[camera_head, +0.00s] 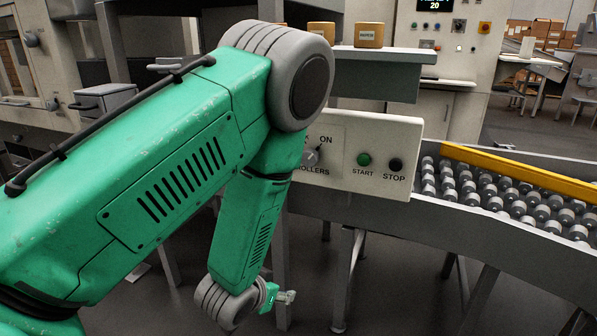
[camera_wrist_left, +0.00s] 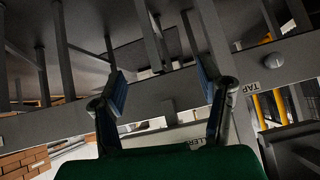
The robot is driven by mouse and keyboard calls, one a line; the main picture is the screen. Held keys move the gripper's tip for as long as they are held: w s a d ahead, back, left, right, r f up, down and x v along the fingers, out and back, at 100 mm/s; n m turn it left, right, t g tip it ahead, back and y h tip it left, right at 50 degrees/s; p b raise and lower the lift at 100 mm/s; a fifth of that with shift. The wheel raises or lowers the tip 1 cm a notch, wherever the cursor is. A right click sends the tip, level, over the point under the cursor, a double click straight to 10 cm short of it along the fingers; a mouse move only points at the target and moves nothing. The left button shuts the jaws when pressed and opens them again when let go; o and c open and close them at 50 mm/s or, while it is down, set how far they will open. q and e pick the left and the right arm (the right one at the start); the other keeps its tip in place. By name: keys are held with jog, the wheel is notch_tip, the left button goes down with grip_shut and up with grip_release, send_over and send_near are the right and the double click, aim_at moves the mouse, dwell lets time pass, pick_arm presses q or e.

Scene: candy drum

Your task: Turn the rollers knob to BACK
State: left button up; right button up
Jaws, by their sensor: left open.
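The rollers knob (camera_head: 311,158) is a small grey knob on the white control panel (camera_head: 371,184), above a partly hidden ROLLERS label. ON is printed above it to the right. Only the last letter of the word at upper left shows; my green left arm covers the rest. The knob's pointer is too small to read surely. My left gripper (camera_head: 280,297) hangs well below the panel, apart from the knob. In the left wrist view its two fingers (camera_wrist_left: 161,88) are spread with nothing between them. My right gripper is in neither view.
A green START button (camera_head: 364,159) and a black STOP button (camera_head: 395,164) sit right of the knob. The roller conveyor (camera_head: 510,195) with a yellow rail extends right. A grey shelf (camera_head: 380,72) with boxes is above. Metal legs (camera_head: 348,280) stand beneath.

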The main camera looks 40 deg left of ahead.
pick_arm(q)
jog(key=w+a+r+t+y+b, duration=0.1)
jog(key=w+a+r+t, duration=0.15)
jog(key=w+r, duration=0.3)
jog(key=w+a+r+t+b, duration=0.1)
jog(key=w+r+t, duration=0.25)
jog(key=r, duration=0.25)
jog(key=n+t+b, duration=0.1)
jog(key=t, duration=0.1)
send_near(307, 162)
jog(key=shift+y, duration=0.4)
jog(key=b+x, duration=0.1)
jog(key=x, duration=0.4)
jog(key=b+x, duration=0.1)
jog(key=x, duration=0.3)
jog(key=shift+w+d, duration=0.15)
jog(key=shift+w, duration=0.3)
jog(key=shift+w+r, duration=0.1)
jog(key=shift+w, duration=0.65)
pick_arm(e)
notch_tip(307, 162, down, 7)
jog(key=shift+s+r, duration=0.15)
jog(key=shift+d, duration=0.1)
pick_arm(q)
jog(key=c, duration=1.2)
